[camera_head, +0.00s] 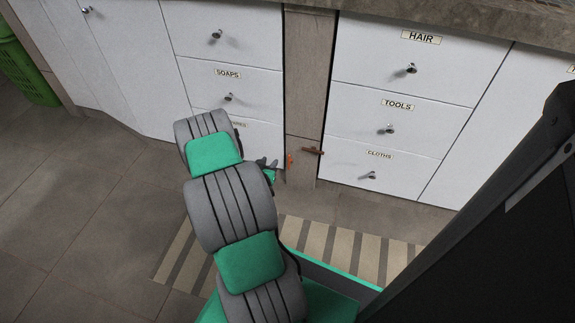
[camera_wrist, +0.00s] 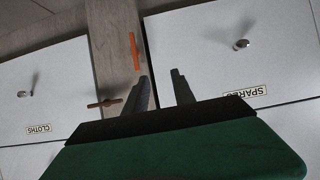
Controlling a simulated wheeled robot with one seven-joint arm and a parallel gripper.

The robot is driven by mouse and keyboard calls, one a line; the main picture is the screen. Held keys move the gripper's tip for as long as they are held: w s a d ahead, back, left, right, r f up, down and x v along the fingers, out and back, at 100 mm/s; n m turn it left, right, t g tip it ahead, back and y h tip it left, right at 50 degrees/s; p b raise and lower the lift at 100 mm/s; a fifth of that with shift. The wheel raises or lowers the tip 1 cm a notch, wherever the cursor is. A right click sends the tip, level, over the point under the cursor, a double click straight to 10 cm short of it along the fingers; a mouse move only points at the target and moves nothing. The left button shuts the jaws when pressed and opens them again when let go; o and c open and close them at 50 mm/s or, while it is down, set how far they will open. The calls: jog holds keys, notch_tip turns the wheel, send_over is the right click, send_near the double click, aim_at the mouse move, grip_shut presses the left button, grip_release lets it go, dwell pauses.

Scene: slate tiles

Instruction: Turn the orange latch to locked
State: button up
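The orange latch (camera_head: 290,160) is a small bar on the wooden post between the two drawer stacks. It stands upright, along the post. In the wrist view the orange latch (camera_wrist: 134,52) also runs along the post, just beyond the fingertips. My gripper (camera_wrist: 159,76) is open, with nothing between its two dark fingers. Its fingertips are close to the latch but appear apart from it. In the head view my gripper (camera_head: 268,165) shows just left of the latch, partly hidden behind my arm.
A brown latch (camera_head: 313,150) lies crosswise on the same post; it also shows in the wrist view (camera_wrist: 105,103). White drawers with knobs flank the post, including the cloths drawer (camera_head: 372,171). A striped mat (camera_head: 345,248) lies on the floor. A green basket (camera_head: 25,75) stands far left.

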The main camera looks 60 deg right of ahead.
jog(key=h, duration=0.1)
send_near(289, 162)
jog(key=b+x, duration=0.3)
jog(key=x, duration=0.4)
jog(key=shift+f, duration=0.2)
jog(key=shift+w+d, duration=0.1)
jog(key=shift+d, duration=0.45)
jog(key=shift+c, duration=0.4)
grip_shut()
